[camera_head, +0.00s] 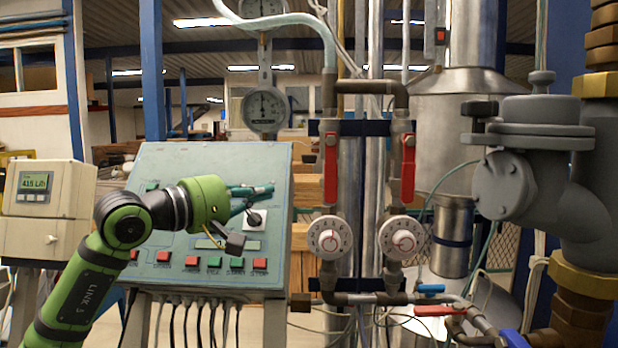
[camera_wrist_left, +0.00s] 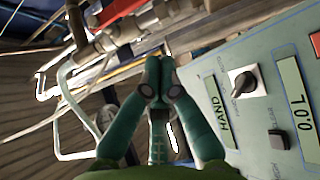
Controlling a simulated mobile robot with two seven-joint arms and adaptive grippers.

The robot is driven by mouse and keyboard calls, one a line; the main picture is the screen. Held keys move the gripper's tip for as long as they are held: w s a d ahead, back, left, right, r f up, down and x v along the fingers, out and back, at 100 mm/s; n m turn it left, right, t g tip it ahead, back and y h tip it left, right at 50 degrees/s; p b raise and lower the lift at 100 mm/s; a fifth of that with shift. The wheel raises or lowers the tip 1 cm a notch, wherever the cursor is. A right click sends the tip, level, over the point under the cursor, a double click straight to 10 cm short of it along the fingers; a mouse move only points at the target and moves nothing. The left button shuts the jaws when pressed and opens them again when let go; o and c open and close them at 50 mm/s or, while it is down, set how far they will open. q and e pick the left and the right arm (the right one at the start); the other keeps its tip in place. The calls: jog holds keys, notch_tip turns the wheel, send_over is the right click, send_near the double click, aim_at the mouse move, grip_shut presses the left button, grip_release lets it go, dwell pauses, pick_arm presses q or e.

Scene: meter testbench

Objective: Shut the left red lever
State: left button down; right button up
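The left red lever (camera_head: 330,168) hangs upright along the left pipe, below the blue bracket. A second red lever (camera_head: 408,165) stands parallel to it on the right pipe. My left gripper (camera_head: 262,191) is in front of the grey-green control panel, left of the left red lever and apart from it. In the left wrist view its two teal fingers (camera_wrist_left: 158,75) meet at the tips, with nothing visible between them. A red piece (camera_wrist_left: 115,11) shows at the top of that view; I cannot tell which lever it is. My right gripper is not in view.
The control panel (camera_head: 160,215) has several buttons and a black knob (camera_head: 254,218) close to my gripper. Two white dials (camera_head: 329,237) sit below the levers. A large grey valve (camera_head: 530,150) stands at the right. A blue handle (camera_head: 431,288) and a low red handle (camera_head: 440,310) lie below.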

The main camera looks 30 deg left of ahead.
aim_at(331, 168)
pick_arm(q)
jog(key=w+d+p, duration=0.4)
jog(key=w+d, duration=0.1)
jog(key=w, duration=0.2)
jog(key=shift+w+p, duration=0.15)
jog(key=shift+p, duration=0.25)
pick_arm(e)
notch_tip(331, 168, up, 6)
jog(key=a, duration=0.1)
pick_arm(q)
jog(key=shift+f, duration=0.1)
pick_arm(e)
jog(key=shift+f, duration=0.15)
